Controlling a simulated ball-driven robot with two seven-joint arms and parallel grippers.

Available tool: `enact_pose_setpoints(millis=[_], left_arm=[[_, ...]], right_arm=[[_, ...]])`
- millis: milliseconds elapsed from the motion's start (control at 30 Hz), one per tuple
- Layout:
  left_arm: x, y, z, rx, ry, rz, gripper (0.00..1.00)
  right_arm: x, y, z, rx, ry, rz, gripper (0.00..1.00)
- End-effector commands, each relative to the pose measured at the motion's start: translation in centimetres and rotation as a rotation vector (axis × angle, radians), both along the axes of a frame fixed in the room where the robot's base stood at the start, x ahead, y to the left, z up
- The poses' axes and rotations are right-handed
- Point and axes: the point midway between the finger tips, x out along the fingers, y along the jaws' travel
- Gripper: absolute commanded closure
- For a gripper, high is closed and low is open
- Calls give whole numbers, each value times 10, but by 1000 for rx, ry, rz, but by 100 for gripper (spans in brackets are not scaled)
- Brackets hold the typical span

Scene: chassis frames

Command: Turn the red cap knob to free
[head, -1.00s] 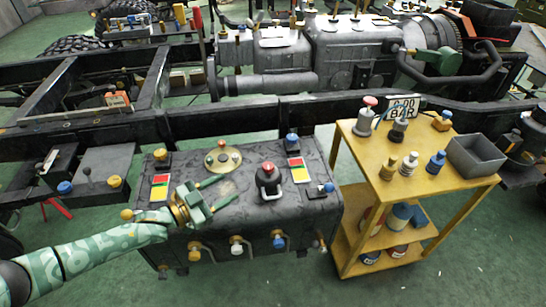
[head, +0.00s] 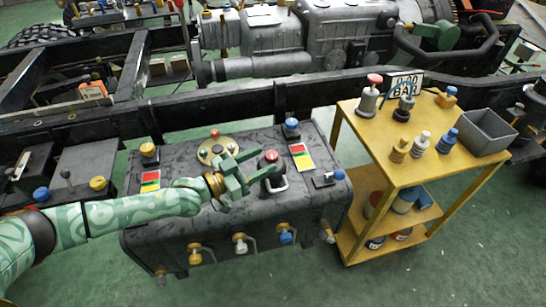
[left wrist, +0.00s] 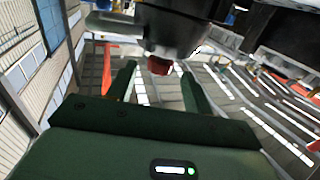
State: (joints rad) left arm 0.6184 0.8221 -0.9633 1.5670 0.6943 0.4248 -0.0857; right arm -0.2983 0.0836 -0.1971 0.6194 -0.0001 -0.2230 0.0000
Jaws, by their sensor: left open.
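The red cap knob (head: 271,157) is a black body with a red top and a pale metal loop at its front, on top of the dark grey tank (head: 215,215). My left gripper (head: 262,163) is open just left of the knob in the head view, its two fingers pointing at it. Contact cannot be told. In the left wrist view a dark round body with a red part (left wrist: 158,66) shows beyond and between the open fingers (left wrist: 159,72). My right gripper is not in view.
The tank top also carries a brass disc (head: 217,151), yellow and blue knobs, and coloured label plates (head: 300,156). Valves line its front. A yellow cart (head: 385,167) with bottles and a grey bin (head: 486,133) stands to the right. The black chassis rail (head: 240,106) runs behind.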

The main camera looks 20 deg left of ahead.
Motion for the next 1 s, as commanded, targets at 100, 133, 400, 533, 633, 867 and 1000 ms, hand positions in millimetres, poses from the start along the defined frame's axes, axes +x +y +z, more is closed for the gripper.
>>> enact_pose_setpoints(millis=[100, 133, 400, 533, 633, 867, 1000], left_arm=[[17, -13, -3, -1, 1, 0, 49], [21, -15, -3, 0, 0, 0, 49], [32, -24, 0, 2, 0, 0, 49], [32, -24, 1, 2, 0, 0, 49], [32, -24, 1, 2, -1, 1, 60], [32, -24, 1, 1, -1, 1, 93], [33, -26, 10, -5, -8, 40, 93]], right_arm=[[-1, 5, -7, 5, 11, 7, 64], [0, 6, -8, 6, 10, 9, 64], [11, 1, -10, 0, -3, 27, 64], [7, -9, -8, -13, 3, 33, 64], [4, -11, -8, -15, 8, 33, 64], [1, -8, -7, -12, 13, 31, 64], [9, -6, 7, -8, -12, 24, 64]])
